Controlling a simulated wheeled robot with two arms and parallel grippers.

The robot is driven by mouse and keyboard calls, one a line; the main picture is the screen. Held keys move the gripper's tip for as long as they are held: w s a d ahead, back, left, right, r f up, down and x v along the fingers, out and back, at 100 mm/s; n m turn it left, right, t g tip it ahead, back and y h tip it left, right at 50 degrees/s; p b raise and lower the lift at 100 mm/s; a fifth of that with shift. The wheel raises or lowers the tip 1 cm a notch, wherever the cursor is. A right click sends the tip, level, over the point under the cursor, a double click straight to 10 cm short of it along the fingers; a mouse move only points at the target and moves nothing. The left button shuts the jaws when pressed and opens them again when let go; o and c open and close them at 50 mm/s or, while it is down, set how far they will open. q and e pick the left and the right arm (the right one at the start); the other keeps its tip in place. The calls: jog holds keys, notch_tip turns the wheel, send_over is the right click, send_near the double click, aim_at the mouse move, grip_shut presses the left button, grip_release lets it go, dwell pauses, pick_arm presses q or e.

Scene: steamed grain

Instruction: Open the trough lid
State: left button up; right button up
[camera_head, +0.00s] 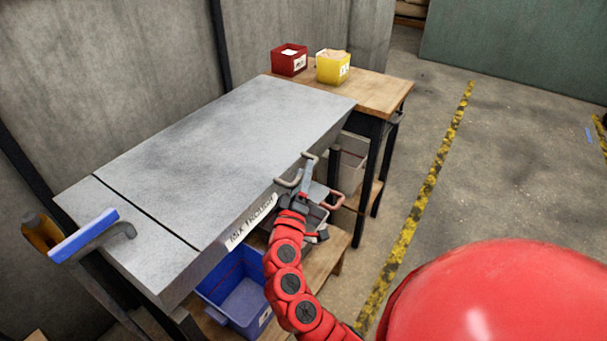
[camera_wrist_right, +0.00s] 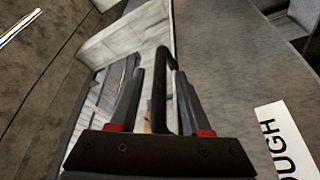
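The mix trough has a flat grey lid (camera_head: 220,140), which lies level and closed over it. A "MIX TROUGH" label (camera_head: 251,222) is on its front side, and part of it shows in the right wrist view (camera_wrist_right: 284,145). A bent bar handle (camera_head: 288,182) sticks out from the front edge. My right gripper (camera_head: 306,174) is at this handle. In the right wrist view the dark handle bar (camera_wrist_right: 160,85) stands between the two spread fingers (camera_wrist_right: 157,98), with gaps on both sides. The left gripper is not in view.
A blue bin (camera_head: 238,290) and grey bins stand on the shelf below. A wooden table (camera_head: 375,88) at the back holds a red box (camera_head: 289,62) and a yellow box (camera_head: 332,69).

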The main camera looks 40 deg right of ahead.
grip_shut()
dwell(1.2)
